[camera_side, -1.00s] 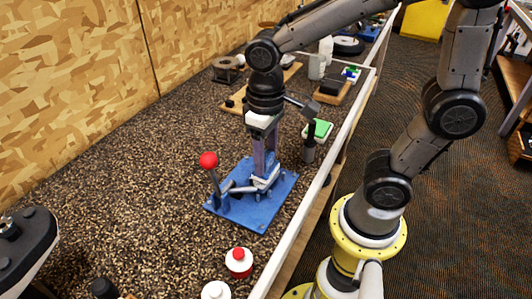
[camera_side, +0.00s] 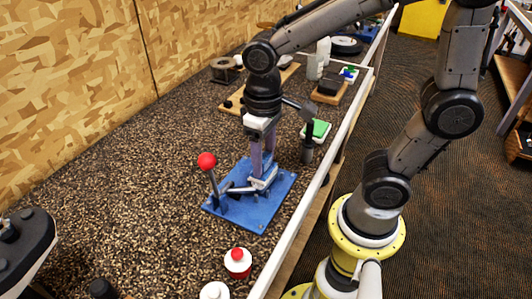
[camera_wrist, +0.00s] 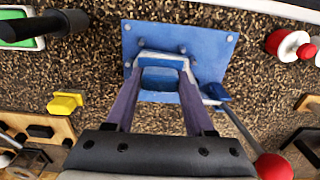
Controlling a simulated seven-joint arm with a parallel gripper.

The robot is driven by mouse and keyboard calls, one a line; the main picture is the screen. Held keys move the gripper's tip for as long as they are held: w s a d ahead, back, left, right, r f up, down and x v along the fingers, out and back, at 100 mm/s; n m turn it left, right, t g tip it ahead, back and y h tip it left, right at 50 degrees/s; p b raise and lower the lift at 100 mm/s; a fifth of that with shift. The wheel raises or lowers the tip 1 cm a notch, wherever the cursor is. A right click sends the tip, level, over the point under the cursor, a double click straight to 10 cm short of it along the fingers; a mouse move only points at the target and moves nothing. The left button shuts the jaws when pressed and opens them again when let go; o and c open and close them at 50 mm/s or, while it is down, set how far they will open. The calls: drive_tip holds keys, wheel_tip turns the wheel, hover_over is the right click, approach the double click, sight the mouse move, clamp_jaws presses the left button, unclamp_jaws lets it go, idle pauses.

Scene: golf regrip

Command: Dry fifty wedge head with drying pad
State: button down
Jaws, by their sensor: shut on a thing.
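My gripper (camera_side: 260,182) points down over the blue clamp (camera_side: 245,212), which has a red-knobbed lever (camera_side: 207,162). In the wrist view its two purple fingers (camera_wrist: 160,72) are closed around a blue block with a silver edge (camera_wrist: 160,78) at the clamp's centre. The clamp's base plate (camera_wrist: 215,45) lies flat on the counter. A green pad in a pale tray (camera_side: 317,130) lies to the right; it also shows in the wrist view (camera_wrist: 18,30). I cannot tell whether it is the drying pad. I cannot make out a wedge head.
Red-and-white (camera_side: 237,262) and white (camera_side: 214,291) containers stand near the front. A yellow block (camera_wrist: 65,103) lies left in the wrist view. Speckled counter left of the clamp is clear.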

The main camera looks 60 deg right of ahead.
drive_tip(key=shift+a, duration=0.55)
drive_tip(key=shift+d, duration=1.2)
drive_tip(key=shift+a+f, duration=0.15)
drive_tip(key=shift+a, duration=1.05)
drive_tip(key=shift+s+d, duration=0.1)
drive_tip(key=shift+d, duration=1.15)
drive_tip(key=shift+a+r, duration=0.2)
drive_tip(key=shift+a, duration=0.95)
drive_tip(key=shift+d+f, duration=0.1)
drive_tip(key=shift+d, duration=1)
drive_tip(key=shift+a, duration=1.2)
drive_tip(key=shift+d, duration=0.6)
